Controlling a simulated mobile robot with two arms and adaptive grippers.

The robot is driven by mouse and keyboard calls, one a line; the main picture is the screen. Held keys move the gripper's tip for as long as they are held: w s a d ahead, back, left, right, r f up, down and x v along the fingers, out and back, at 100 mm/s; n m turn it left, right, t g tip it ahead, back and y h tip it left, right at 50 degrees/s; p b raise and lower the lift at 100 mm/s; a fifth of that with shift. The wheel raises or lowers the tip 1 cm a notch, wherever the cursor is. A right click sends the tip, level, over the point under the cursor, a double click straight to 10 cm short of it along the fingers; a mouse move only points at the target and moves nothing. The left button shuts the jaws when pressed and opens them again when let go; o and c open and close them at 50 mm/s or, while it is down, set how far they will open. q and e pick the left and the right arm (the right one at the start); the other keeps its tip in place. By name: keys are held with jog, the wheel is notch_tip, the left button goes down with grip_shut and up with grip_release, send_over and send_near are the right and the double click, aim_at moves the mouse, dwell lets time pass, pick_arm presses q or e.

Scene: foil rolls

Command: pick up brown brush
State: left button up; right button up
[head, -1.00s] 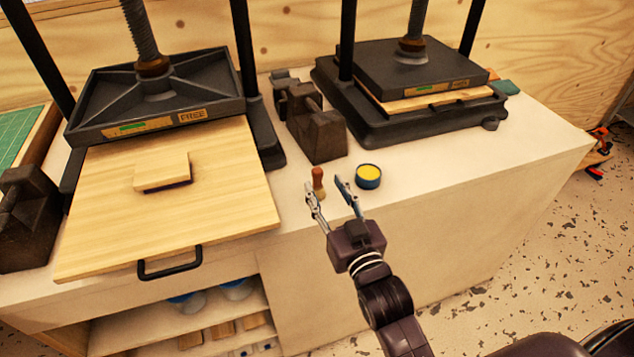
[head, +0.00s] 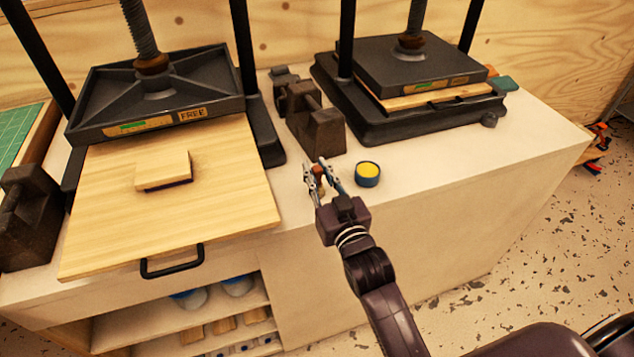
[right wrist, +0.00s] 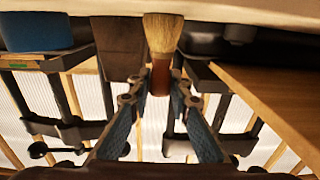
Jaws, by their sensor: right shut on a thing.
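The brown brush (head: 319,178) stands on the worktop near its front edge, mostly hidden by my right gripper (head: 320,173) in the head view. In the right wrist view the brush shows a pale bristle head (right wrist: 162,33) against the worktop and a brown handle between the fingers. My right gripper (right wrist: 160,90) is shut on the brush handle, one finger on each side. My left gripper is not in view.
A blue tin with yellow contents (head: 367,174) stands just right of the gripper. Dark iron weights (head: 317,132) are behind. A press with a wooden board (head: 215,205) is on the left; another press (head: 410,80) stands behind right. The front-right worktop is clear.

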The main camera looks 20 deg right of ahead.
grip_shut()
notch_tip(320, 180, up, 20)
jog(key=p, duration=0.1)
dwell(0.3)
jog(key=shift+d, duration=0.15)
dwell(0.4)
